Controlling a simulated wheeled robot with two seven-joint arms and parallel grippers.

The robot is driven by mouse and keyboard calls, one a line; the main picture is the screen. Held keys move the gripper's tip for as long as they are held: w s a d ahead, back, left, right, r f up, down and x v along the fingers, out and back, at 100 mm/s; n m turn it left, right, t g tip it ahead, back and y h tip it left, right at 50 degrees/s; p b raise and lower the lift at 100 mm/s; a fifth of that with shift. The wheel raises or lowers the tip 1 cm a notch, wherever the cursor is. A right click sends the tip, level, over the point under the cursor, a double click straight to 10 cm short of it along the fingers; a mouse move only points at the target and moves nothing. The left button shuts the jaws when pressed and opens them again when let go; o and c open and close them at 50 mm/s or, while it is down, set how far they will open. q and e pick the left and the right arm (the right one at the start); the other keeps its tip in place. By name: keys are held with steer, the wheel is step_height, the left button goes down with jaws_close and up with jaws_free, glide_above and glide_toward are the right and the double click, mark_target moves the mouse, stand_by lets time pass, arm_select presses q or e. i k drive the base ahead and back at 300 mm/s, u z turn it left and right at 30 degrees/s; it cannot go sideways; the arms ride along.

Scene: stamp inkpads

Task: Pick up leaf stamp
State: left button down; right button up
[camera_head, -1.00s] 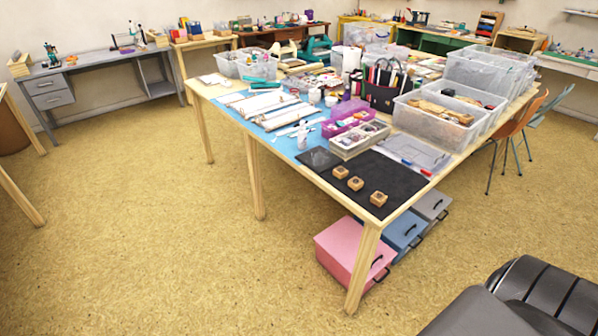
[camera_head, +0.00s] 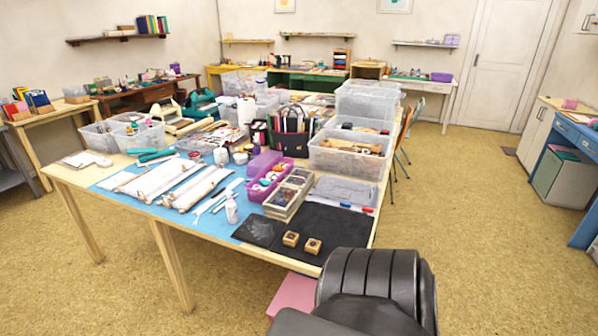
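Two small wooden block stamps stand on the black mat (camera_head: 335,227) near the table's front corner. The left stamp (camera_head: 291,238) and the right stamp (camera_head: 313,245) both have dark marks on top. The marks are too small to tell which one is the leaf stamp. A dark part of my own body covers the mat's front right corner, and the third stamp seen earlier is hidden there. Neither of my grippers is in view.
A dark flat pad (camera_head: 259,230) lies left of the stamps. Behind the mat are a box of small pieces (camera_head: 289,194), a purple bin (camera_head: 270,178) and a clear bin (camera_head: 350,152). A white bottle (camera_head: 232,209) stands at left. A pink box (camera_head: 293,294) is below the table.

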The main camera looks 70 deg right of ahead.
mark_target(313, 247)
steer(key=z, duration=0.45)
steer(key=i, duration=0.75)
steer(key=z, duration=0.75)
